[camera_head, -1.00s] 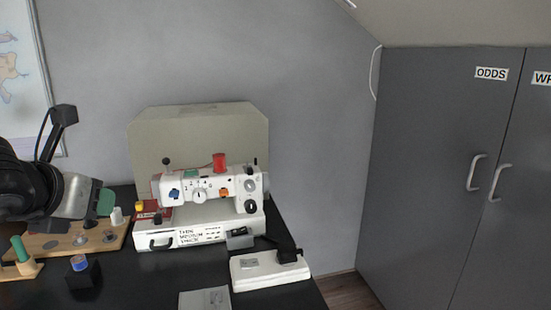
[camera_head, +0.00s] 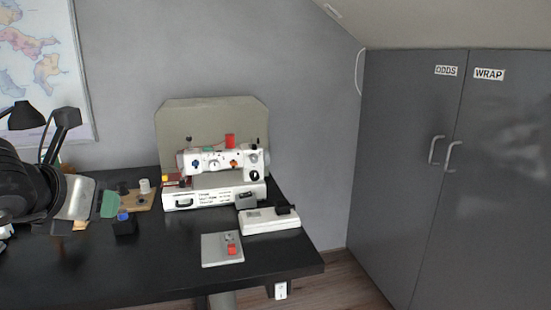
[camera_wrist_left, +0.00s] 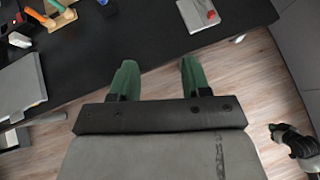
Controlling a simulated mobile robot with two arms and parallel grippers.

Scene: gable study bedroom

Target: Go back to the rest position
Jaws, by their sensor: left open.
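My left gripper (camera_head: 108,204) is at the left of the head view, over the left part of the black desk (camera_head: 160,270). One green finger pad shows there. In the left wrist view, my left gripper (camera_wrist_left: 157,72) has its two green fingers wide apart, with nothing between them. The fingers point toward the desk's front edge, with wood floor below. My right gripper cannot be made out in either view. A dark and pale jointed part at the right edge of the wrist view may be my own arm.
On the desk are a white sewing machine (camera_head: 230,190), a white device (camera_head: 270,222), a grey pad with a red item (camera_head: 222,253), a black block (camera_head: 125,228) and a wooden board (camera_head: 138,202). Grey cupboards (camera_head: 400,190) stand right. Floor before the desk is clear.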

